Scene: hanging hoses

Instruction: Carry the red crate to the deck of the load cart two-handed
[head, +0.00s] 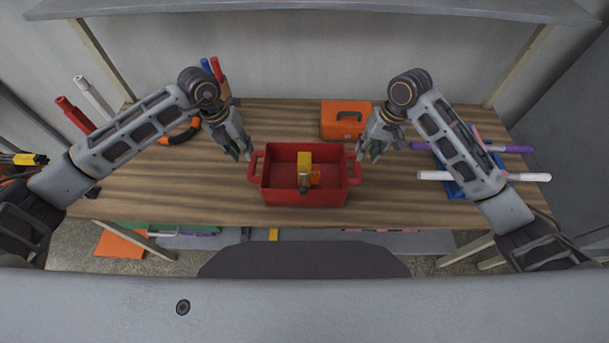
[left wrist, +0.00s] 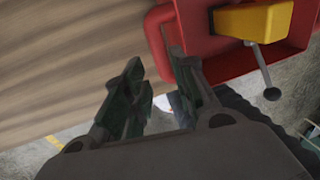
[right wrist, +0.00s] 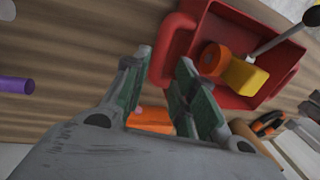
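The red crate (head: 283,197) sits on the wooden workbench with a loop handle at each end. A yellow fitting (head: 304,160) with a grey lever and an orange part is inside it. My left gripper (head: 241,152) is open beside the left handle; in the left wrist view the handle (left wrist: 156,38) shows near the fingertips (left wrist: 156,64). My right gripper (head: 373,150) is open beside the right handle; in the right wrist view that handle (right wrist: 174,52) shows between or just beyond the fingertips (right wrist: 165,58). I cannot identify the load cart in any view.
The workbench (head: 400,205) also holds an orange case (head: 345,118) behind the crate. A blue tray (head: 455,187) with white and purple tubes lies to the right. A holder with red and blue tools (head: 213,70) stands at back left. A shelf (head: 310,9) hangs above.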

